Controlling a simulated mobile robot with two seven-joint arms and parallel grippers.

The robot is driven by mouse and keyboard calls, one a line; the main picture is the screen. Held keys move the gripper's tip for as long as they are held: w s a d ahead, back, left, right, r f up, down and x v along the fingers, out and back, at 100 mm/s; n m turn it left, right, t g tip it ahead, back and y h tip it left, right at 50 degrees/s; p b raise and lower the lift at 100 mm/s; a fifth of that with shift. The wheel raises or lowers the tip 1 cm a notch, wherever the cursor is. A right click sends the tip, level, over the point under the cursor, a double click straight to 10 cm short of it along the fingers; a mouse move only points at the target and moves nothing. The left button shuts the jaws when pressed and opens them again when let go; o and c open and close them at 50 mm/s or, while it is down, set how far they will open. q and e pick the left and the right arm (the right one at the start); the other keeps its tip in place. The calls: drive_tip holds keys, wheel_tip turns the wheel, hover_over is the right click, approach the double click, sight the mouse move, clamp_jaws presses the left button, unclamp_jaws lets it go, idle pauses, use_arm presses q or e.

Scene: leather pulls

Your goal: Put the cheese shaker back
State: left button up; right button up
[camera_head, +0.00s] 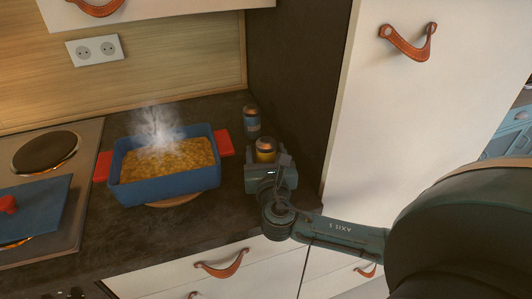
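I cannot tell which one holds cheese. My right gripper (268,164) is at the yellow-banded shaker and hides its lower part. Whether its fingers press on the shaker, and whether the shaker rests on the counter, cannot be seen. My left gripper does not show clearly.
A blue baking dish (168,185) with red handles and steaming food stands on a round wooden board (172,201). A hob (60,165) with a blue lid (35,208) lies left. A tall white cabinet (385,120) and dark side panel (290,85) bound the right.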

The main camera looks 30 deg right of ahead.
drive_tip(key=shift+s+r, duration=0.1)
drive_tip(key=shift+r, duration=0.05)
drive_tip(key=v, duration=1)
drive_tip(key=shift+s+a, duration=0.25)
drive_tip(key=shift+s+a+b, duration=0.25)
drive_tip(key=shift+s+b, duration=0.05)
drive_tip(key=shift+s, duration=0.25)
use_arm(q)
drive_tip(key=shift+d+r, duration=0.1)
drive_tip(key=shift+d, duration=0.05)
